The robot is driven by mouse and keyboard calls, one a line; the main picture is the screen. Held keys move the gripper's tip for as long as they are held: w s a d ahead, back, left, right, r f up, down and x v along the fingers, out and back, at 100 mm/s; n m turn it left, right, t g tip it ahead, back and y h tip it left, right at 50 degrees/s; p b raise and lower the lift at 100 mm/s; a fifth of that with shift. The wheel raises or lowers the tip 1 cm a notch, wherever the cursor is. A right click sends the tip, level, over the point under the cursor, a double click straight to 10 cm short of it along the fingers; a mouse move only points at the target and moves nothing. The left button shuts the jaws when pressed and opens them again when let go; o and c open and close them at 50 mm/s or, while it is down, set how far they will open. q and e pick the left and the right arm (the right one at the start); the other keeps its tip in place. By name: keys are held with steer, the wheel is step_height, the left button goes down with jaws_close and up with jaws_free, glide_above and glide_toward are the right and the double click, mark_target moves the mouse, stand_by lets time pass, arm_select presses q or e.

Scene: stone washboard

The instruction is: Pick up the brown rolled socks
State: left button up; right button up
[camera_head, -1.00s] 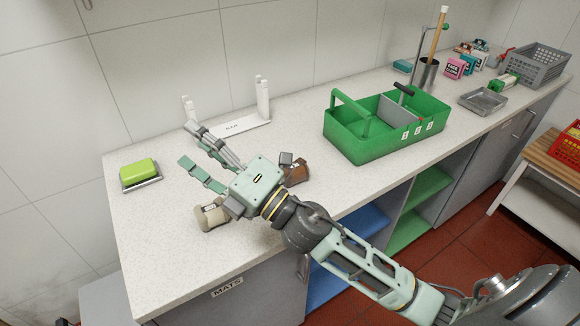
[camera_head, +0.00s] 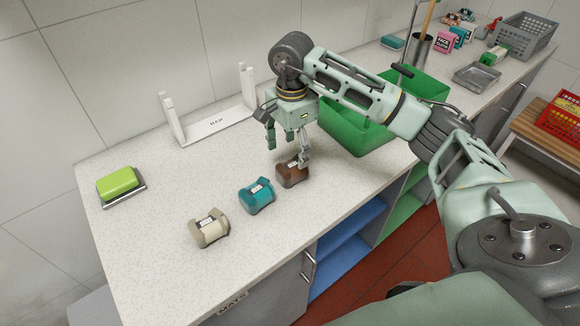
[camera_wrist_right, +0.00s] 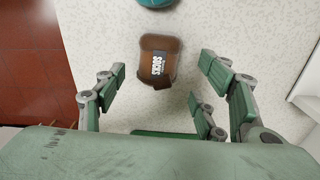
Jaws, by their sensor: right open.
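The brown rolled socks (camera_head: 292,174) lie on the white speckled counter, at the right end of a row of three rolls. They also show in the right wrist view (camera_wrist_right: 160,60), with a label reading SOCKS facing the camera. My right gripper (camera_head: 287,154) points down just above and behind them, and its fingers partly overlap them in the head view. In the right wrist view the fingers (camera_wrist_right: 160,98) are spread wide, with the socks ahead between them and nothing held. My left gripper is not in view.
A teal roll (camera_head: 257,196) lies close beside the brown one, and a beige roll (camera_head: 208,229) lies further left. A green caddy (camera_head: 350,130) stands right behind my arm. A white bar rack (camera_head: 212,124) is at the wall. A green soap (camera_head: 117,182) sits far left.

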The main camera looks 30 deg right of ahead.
mark_target(292, 165)
step_height(292, 165, down, 6)
steer(key=p, duration=0.3)
steer(key=shift+s+f, duration=0.15)
steer(key=shift+f, duration=0.5)
steer(key=c, duration=1.2)
steer(key=shift+c, duration=0.3)
steer(key=shift+r, duration=0.1)
